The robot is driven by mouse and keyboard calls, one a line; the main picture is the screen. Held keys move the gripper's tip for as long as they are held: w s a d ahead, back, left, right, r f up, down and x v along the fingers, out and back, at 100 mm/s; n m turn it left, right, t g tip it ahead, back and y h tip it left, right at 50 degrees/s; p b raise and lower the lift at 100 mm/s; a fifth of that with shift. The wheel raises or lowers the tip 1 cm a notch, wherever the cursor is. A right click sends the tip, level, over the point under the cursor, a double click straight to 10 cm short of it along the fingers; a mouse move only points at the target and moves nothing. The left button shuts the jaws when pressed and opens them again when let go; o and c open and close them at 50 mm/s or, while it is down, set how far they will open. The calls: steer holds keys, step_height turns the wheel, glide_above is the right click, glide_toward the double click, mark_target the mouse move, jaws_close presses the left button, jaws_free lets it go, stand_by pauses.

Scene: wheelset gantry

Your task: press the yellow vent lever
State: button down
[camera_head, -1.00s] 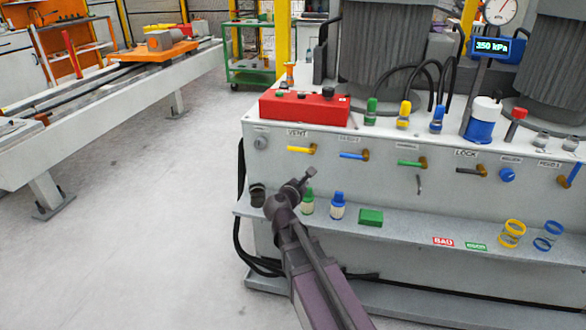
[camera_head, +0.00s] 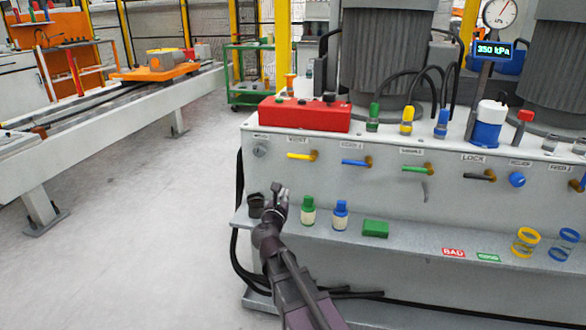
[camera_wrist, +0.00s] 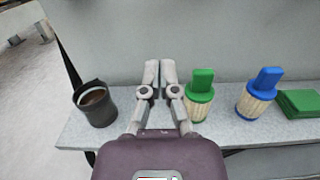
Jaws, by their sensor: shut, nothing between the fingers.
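The yellow vent lever (camera_head: 300,156) sticks out to the left from its brass pivot, roughly level, under the VENT label on the panel's front face. My gripper (camera_head: 278,190) is below and a little left of the lever, apart from it, over the front shelf. In the wrist view my gripper (camera_wrist: 160,70) is shut with nothing in it and points toward the panel's plain lower face. The lever is out of the wrist view.
The shelf (camera_head: 410,245) holds a dark cup (camera_wrist: 97,103), a green-capped bottle (camera_wrist: 199,95), a blue-capped bottle (camera_wrist: 258,95) and a green block (camera_head: 375,229). Blue (camera_head: 355,162) and green (camera_head: 416,169) levers sit right of the yellow one. A red box (camera_head: 305,115) stands above.

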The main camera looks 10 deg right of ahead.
steer(key=w+d+r+p, duration=0.4)
steer(key=w, duration=0.6)
steer(key=shift+r, duration=0.2)
stand_by(0.6)
steer(key=shift+a+r+p, duration=0.1)
steer(key=shift+a+p, duration=0.1)
steer(key=shift+p, duration=0.1)
stand_by(0.4)
